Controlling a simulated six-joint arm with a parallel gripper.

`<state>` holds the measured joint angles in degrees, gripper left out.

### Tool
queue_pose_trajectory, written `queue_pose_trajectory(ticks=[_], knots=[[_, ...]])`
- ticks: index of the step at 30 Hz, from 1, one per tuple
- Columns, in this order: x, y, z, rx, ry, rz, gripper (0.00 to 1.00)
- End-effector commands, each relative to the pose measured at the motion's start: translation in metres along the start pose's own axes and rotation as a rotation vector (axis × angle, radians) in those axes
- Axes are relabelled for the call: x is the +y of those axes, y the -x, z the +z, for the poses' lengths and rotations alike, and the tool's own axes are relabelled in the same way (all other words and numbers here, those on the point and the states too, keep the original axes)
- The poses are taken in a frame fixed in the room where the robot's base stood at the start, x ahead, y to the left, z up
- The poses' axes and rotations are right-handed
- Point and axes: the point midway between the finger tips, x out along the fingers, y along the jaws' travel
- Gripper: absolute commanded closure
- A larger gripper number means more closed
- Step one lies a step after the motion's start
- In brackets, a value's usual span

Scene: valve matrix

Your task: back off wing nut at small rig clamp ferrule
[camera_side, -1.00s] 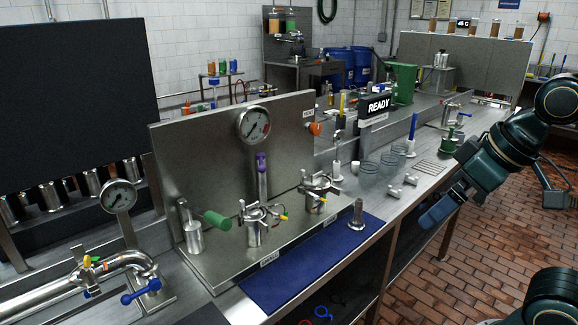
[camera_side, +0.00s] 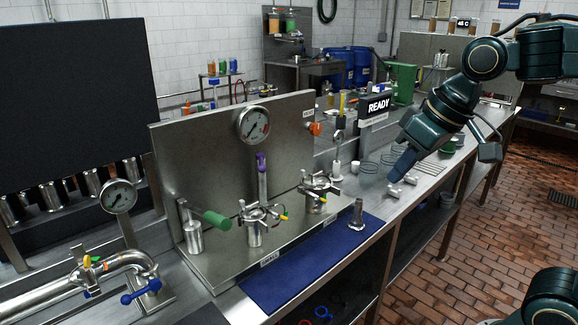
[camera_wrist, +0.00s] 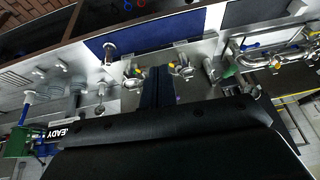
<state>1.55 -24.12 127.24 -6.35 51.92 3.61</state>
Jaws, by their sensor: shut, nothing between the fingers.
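Two steel clamp ferrules stand on the steel rig plate: a front one (camera_side: 255,232) and one farther right (camera_side: 318,198). Each has a clamp ring and a small yellow-tipped part at its side; I cannot tell which part is the wing nut. The right ferrule looks slightly smaller. Both also show in the wrist view, one left (camera_wrist: 134,74) and one right (camera_wrist: 181,68) of my fingers. My gripper (camera_side: 394,178) is shut and empty, pointing down over the bench, right of both ferrules and apart from them. Its fingers (camera_wrist: 157,72) show dark blue in the wrist view.
A blue mat (camera_side: 290,278) with an upright steel bolt-like post (camera_side: 357,213) lies in front of the rig. White fittings and dishes (camera_side: 370,168) lie near my gripper.

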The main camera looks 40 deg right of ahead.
Motion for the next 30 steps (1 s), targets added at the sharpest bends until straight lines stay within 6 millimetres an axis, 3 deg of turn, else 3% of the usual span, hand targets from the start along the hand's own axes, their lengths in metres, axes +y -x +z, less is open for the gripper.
queue_pose_trajectory(ticks=[11, 18, 24, 30], knots=[[-0.004, -0.037, -0.086, -0.056, -0.005, -0.051, 1.00], [-0.003, -0.073, -0.133, -0.091, -0.010, -0.084, 1.00], [-0.002, -0.106, -0.163, -0.116, -0.013, -0.110, 1.00], [0.000, -0.126, -0.179, -0.129, -0.015, -0.124, 1.00]])
